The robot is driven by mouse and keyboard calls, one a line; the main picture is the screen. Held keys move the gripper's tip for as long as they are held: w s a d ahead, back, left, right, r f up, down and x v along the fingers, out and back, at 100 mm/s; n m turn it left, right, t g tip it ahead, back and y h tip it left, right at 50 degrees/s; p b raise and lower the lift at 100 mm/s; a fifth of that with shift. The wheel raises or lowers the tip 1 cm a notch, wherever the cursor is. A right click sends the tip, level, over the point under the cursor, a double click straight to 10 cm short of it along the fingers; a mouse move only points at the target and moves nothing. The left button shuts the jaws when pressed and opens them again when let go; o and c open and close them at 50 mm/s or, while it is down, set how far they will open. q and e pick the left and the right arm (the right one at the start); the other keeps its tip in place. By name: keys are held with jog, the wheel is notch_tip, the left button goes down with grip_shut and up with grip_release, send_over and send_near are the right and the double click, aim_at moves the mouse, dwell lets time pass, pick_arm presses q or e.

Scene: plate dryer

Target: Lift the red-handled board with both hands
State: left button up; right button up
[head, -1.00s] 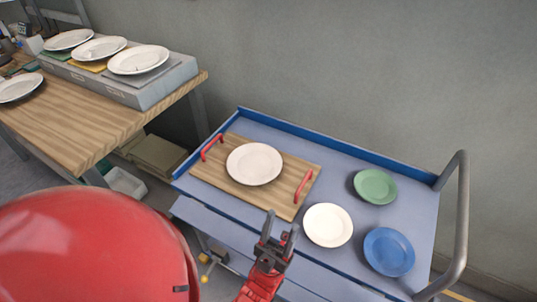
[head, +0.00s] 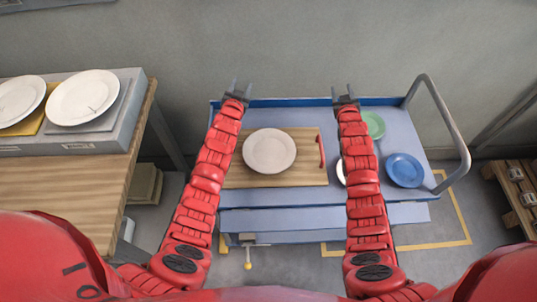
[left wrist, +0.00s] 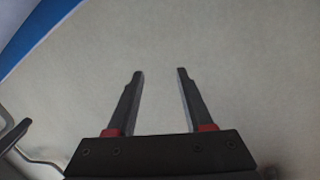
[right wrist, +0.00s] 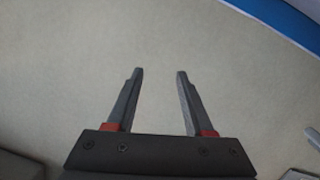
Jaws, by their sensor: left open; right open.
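The wooden board (head: 300,177) lies flat on the blue cart, with a white plate (head: 269,151) on it. Its right red handle (head: 321,151) shows between my arms; the left handle is hidden behind my left arm. My left gripper (head: 238,88) is open and empty, beyond the board near the cart's back edge. It also shows open in the left wrist view (left wrist: 160,72). My right gripper (head: 344,91) is open and empty, beyond and right of the board. It shows open in the right wrist view (right wrist: 160,72). Neither gripper touches the board.
On the cart (head: 400,132), a blue plate (head: 405,170) and green plate (head: 374,124) lie right of my right arm, which partly hides another white plate (head: 341,172). A grey handle (head: 452,115) rises at the cart's right. A wooden table (head: 75,185) with plates stands left.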

jog(key=w+d+f+g, duration=0.1)
jog(key=w+d+g, duration=0.1)
jog(key=g, duration=0.1)
pick_arm(q)
jog(key=a+n+g+y, duration=0.3)
jog(key=a+g+y, duration=0.15)
jog(key=g, duration=0.35)
jog(key=s+r+n+g+h, duration=0.1)
jog(key=s+r+n+g, duration=0.1)
jog(key=s+g, duration=0.6)
jog(key=s, duration=0.6)
jog(key=shift+s+r+n, duration=0.25)
jog(key=shift+s+n, duration=0.05)
jog(key=shift+n, duration=0.1)
pick_arm(e)
notch_tip(320, 180, up, 4)
jog(key=m+g+y, duration=0.2)
jog(key=g, duration=1.1)
send_over(322, 150)
jog(key=d, duration=0.3)
jog(key=shift+w+d, duration=0.15)
pick_arm(q)
jog(key=shift+f, duration=0.1)
